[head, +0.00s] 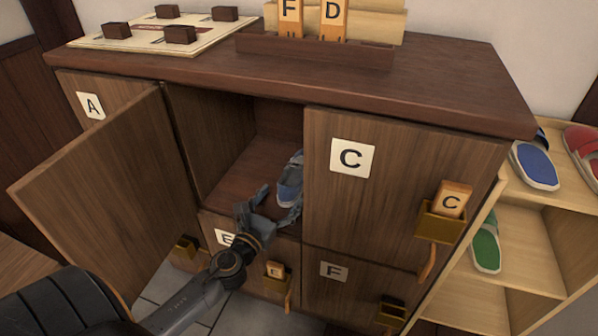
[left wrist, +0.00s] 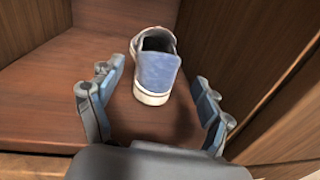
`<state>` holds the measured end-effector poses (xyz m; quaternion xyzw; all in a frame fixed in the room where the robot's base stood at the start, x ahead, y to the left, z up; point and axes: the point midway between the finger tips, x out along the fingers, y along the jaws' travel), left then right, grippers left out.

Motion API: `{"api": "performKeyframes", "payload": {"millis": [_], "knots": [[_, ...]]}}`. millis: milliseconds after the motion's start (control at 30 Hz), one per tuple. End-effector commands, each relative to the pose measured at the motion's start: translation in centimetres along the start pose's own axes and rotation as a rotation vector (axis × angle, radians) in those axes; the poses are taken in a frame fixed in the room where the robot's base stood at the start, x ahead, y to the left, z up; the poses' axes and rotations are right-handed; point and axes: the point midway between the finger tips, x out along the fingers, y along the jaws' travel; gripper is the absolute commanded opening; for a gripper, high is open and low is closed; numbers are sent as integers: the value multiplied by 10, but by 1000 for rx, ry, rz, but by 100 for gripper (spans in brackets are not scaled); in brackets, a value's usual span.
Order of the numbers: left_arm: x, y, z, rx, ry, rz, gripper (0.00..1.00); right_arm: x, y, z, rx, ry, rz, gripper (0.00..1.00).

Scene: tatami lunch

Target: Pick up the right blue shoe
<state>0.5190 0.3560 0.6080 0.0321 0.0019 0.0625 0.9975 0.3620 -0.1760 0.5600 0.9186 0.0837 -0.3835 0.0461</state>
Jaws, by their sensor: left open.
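A blue shoe (head: 290,180) with a white sole sits in the open locker compartment, near its right wall and partly hidden by the C door. In the left wrist view the shoe (left wrist: 158,72) stands upright on the compartment floor, heel towards me. Only one shoe shows in the compartment. My left gripper (head: 279,203) is at the compartment's front opening, just before the shoe. It is open and empty, one finger towards each side of the heel, not visibly touching it. My right gripper is not in view.
An open door (head: 100,190) swings out at the left. The shut C door (head: 385,200) with its tag holder is close right of my left gripper. Door E (head: 255,262) lies below. A light shelf (head: 545,225) with blue, red and green slippers stands at the right.

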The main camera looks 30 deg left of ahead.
Motion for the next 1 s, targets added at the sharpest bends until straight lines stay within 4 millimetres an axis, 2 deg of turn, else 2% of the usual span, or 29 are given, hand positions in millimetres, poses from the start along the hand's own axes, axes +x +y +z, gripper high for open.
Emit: {"api": "performKeyframes", "payload": {"millis": [100,367,700,1000], "knots": [[20,0,1,1,-1,0,78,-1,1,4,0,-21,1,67],[37,2,1,0,-1,1,78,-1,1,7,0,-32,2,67],[80,8,3,-2,0,2,78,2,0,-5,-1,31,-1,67],[83,8,3,-2,1,1,76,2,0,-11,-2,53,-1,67]]}}
